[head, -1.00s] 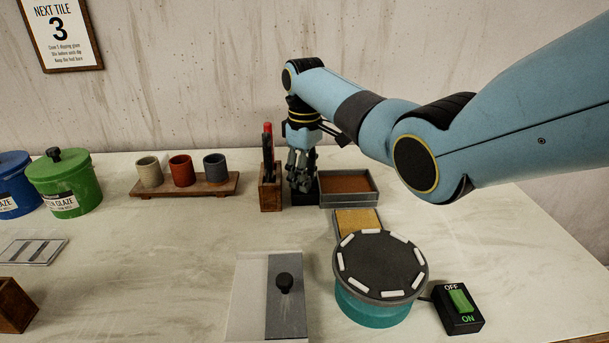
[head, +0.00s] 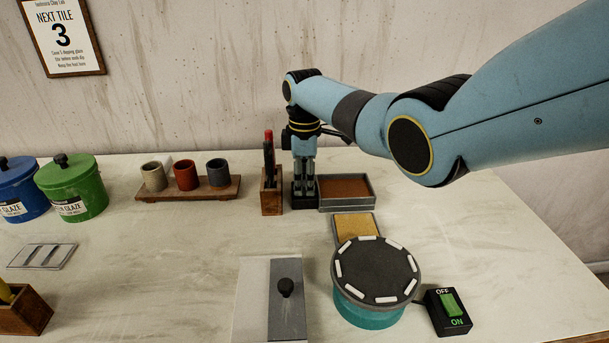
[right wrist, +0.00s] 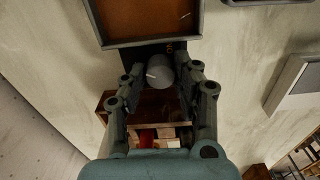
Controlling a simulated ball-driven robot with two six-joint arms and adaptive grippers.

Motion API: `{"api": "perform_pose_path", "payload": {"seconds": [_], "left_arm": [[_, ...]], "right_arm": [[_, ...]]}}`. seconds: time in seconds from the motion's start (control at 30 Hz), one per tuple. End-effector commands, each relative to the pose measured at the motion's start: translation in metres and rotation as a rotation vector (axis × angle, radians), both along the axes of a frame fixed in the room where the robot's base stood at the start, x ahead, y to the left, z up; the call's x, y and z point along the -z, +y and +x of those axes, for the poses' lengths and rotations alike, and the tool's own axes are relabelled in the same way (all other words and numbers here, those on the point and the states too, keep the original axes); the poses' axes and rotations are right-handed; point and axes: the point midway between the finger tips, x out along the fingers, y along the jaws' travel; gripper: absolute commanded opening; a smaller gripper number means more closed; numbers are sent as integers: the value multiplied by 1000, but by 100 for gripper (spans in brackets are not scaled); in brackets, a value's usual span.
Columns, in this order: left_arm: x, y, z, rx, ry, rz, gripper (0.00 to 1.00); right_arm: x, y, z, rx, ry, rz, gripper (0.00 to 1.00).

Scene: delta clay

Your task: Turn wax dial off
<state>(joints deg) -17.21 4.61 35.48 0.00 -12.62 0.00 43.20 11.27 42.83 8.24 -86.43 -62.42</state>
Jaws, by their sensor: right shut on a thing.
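The wax dial (right wrist: 160,71) is a grey round knob with a white mark, on a dark box beside a grey-rimmed tray of brown wax (head: 345,189). The tray also shows in the right wrist view (right wrist: 150,42). My right gripper (head: 303,188) points straight down at the dial's dark box, left of the tray. In the right wrist view its two fingers (right wrist: 161,80) stand on either side of the knob and are shut on it. The white mark lies aslant. In the head view the fingers hide the knob. My left gripper is in neither view.
A wooden tool holder (head: 271,200) stands close left of the right gripper. Several pots on a wooden board (head: 220,190) are farther left. A round wheel (head: 376,270), a sponge tray (head: 357,228) and an OFF/ON switch box (head: 449,312) are in front.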

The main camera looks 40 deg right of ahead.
Motion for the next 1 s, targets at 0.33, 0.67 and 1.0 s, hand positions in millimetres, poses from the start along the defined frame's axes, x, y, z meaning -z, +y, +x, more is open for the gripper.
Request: {"api": "perform_pose_path", "payload": {"seconds": [0.33,0.67,1.0], "left_arm": [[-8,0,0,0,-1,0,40],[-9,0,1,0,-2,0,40],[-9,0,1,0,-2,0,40]], "right_arm": [[-1,1,1,-176,-2,1,0],[-1,1,1,-222,-3,1,0],[-1,1,1,-222,-3,1,35]]}}
